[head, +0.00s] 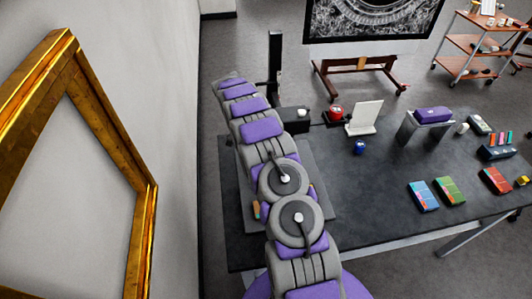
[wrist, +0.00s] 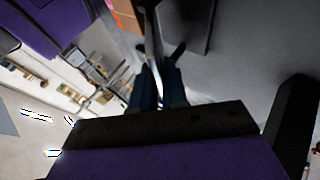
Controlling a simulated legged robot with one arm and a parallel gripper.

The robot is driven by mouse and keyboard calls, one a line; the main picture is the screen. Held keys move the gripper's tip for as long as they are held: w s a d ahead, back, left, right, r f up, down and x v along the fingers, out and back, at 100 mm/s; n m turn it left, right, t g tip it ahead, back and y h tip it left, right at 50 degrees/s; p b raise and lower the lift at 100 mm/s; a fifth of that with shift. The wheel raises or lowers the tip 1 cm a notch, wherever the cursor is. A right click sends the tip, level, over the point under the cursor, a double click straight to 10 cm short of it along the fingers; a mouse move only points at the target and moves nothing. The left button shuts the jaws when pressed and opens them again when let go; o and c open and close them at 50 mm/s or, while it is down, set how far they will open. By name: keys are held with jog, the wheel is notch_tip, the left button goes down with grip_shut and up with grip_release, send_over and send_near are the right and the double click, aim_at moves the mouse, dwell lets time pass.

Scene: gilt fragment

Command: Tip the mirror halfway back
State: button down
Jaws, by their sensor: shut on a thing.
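A pale upright panel (head: 364,117) on a small stand sits near the back edge of the dark table; it may be the mirror, but its face is too plain to tell. My grey and purple arm stretches away from the bottom of the head view along the table's left end, and my gripper cannot be made out there. In the wrist view my gripper (wrist: 158,88) has its dark blue fingers closed on a thin, bright-edged thing (wrist: 153,40) seen nearly edge-on. Whether this is the mirror's rim, I cannot tell.
A large gilt frame (head: 148,222) stands by the left wall. On the table (head: 300,150) are a red item (head: 335,112), a blue jar (head: 360,147), a grey stand (head: 424,125) and several coloured boxes (head: 449,190). A black post (head: 275,65) rises beside my arm. The table's middle is mostly clear.

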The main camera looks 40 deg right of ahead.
jog(key=shift+w+r+g+p, duration=0.1)
jog(key=shift+g+p, duration=0.3)
jog(key=shift+p, duration=2.1)
jog(key=shift+d+f+p, duration=0.1)
jog(key=shift+f+p, duration=0.2)
jog(key=shift+p, duration=0.6)
jog(key=c, duration=1.2)
grip_release()
jog(key=shift+c, duration=0.2)
jog(key=shift+r, duration=0.1)
